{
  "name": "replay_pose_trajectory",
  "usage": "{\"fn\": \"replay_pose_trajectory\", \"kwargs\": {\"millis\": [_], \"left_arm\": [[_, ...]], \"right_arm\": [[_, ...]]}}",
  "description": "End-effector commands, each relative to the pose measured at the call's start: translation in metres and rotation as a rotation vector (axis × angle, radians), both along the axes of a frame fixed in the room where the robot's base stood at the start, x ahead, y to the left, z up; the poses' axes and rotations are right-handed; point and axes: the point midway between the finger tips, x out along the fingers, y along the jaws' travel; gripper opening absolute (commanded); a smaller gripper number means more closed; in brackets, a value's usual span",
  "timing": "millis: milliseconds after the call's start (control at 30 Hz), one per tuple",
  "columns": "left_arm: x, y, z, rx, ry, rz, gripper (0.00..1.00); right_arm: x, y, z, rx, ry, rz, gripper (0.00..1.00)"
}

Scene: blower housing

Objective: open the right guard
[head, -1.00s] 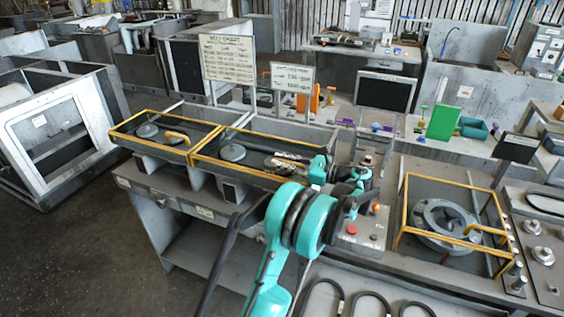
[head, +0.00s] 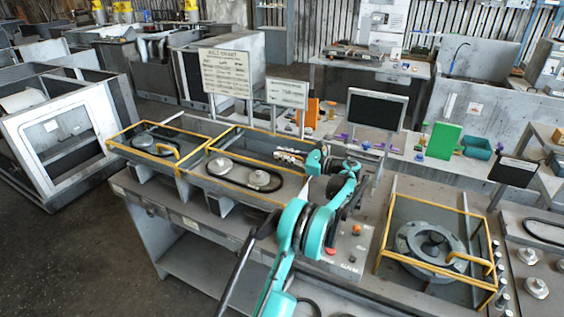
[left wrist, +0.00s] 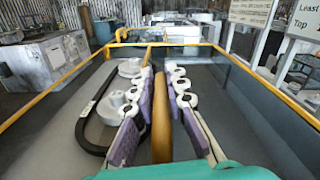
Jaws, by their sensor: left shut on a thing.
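A yellow-framed guard (head: 213,148) covers the middle bay, right of a similar guard (head: 133,131) on the left bay; it looks closed and level. My left gripper (head: 290,155) is at its right side. In the left wrist view my left gripper (left wrist: 162,90) has its padded fingers on both sides of a yellow handle bar (left wrist: 162,135), shut on it. The guard's yellow frame (left wrist: 262,74) surrounds the fingers in that view. A pulley (head: 258,179) and black belt lie in the bay. My left arm hides the guard's near right corner. My right gripper is out of view.
Another yellow-framed guard (head: 381,235) with a handle stands over a round housing (head: 428,243) at the right. A button panel (head: 345,250) lies between. Sign boards (head: 228,73) and a dark screen (head: 376,110) stand behind the bench. Open floor lies at the front left.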

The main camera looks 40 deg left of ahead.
Motion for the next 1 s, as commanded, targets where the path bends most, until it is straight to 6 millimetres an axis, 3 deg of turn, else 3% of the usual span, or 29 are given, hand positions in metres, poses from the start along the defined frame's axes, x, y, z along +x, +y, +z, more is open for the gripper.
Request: {"fn": "replay_pose_trajectory", "kwargs": {"millis": [200, 400, 967, 1000], "left_arm": [[0.033, 0.010, 0.001, 0.000, -0.001, -0.001, 0.00], [0.050, 0.016, 0.000, -0.001, -0.001, 0.000, 0.00], [0.058, 0.018, 0.000, -0.001, -0.001, 0.000, 0.00], [0.058, 0.018, 0.000, -0.001, -0.001, 0.000, 0.21]], "right_arm": [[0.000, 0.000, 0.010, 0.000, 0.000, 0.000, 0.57], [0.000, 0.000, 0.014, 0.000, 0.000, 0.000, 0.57], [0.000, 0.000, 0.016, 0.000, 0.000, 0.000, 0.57], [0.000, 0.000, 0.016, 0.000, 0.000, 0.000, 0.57]]}}
